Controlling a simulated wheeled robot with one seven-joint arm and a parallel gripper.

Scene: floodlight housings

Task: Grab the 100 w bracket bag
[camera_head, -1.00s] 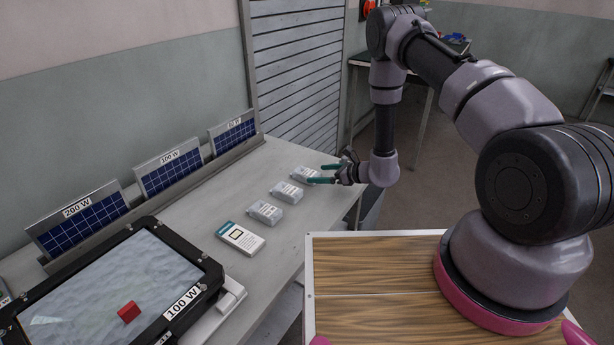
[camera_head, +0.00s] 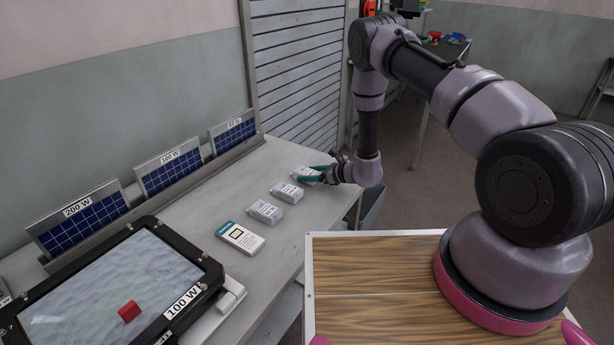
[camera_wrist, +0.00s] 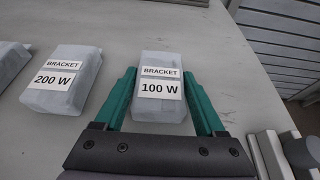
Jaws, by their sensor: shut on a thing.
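The 100 W bracket bag (camera_wrist: 160,62) is a pale grey packet with a "BRACKET" label and a "100 W" label. In the wrist view it lies between the two green fingers of my gripper (camera_wrist: 161,100). The fingers are shut on its sides. In the head view the bag (camera_head: 306,175) is the farthest in a row on the grey bench, and my gripper (camera_head: 318,174) reaches it from the right. The bag appears to rest on the bench top.
The 200 W bracket bag (camera_wrist: 66,78) lies just left of my gripper. In the head view, a bag (camera_head: 287,192), another bag (camera_head: 264,211) and a white-and-teal box (camera_head: 240,237) line the bench (camera_head: 190,230). Solar panels (camera_head: 168,172) and a 100 W floodlight (camera_head: 115,290) stand left.

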